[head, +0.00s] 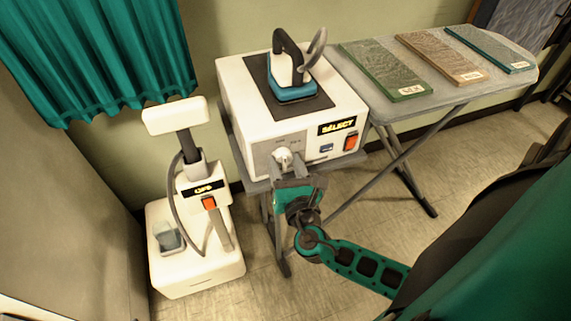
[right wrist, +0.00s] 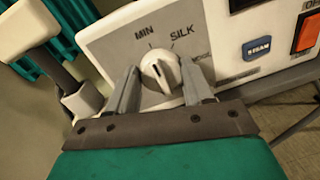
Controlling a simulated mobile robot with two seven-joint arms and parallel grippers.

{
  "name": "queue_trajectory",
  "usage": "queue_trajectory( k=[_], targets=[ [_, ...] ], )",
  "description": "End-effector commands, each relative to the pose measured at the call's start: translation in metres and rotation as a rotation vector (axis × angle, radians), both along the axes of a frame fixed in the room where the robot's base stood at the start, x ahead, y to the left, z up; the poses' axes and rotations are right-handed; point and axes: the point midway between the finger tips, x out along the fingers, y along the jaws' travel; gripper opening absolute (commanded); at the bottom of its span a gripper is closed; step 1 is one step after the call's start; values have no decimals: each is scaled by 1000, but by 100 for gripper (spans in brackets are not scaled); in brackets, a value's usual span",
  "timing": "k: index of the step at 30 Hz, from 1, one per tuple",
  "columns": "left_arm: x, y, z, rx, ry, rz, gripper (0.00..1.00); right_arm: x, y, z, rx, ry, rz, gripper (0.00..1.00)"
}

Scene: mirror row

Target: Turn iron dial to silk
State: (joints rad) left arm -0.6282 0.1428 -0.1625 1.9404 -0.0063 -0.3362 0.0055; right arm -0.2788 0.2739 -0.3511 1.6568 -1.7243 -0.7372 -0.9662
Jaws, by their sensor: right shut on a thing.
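The iron station's dial (head: 283,155) is a pale round knob on the front panel, and it fills the middle of the right wrist view (right wrist: 160,72). MIN (right wrist: 144,35) is printed above it to the left and SILK (right wrist: 182,34) above it to the right. A dark line on the knob's face runs between the fingers; I cannot tell exactly which mark it points at. My right gripper (head: 288,170) is shut on the dial, with one finger on each side of it in the wrist view (right wrist: 160,88). My left gripper is not in view.
The iron (head: 290,93) stands on top of the white station (head: 240,85). A display reading SELECT (head: 337,127), a blue STEAM button (right wrist: 257,48) and an orange switch (head: 351,141) are right of the dial. A white steamer (head: 195,270) stands left. An ironing board (head: 440,98) with fabric samples stands right.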

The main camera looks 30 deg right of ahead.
Motion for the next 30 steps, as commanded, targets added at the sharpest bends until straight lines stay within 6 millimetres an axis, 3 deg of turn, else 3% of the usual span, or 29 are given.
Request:
queue_trajectory(
  k=[11,30],
  targets=[
    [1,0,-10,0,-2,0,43,0,-1,-2,125,-31,0,20],
    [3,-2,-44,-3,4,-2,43,0,-3,-2,647,-157,0,20]
  ],
)
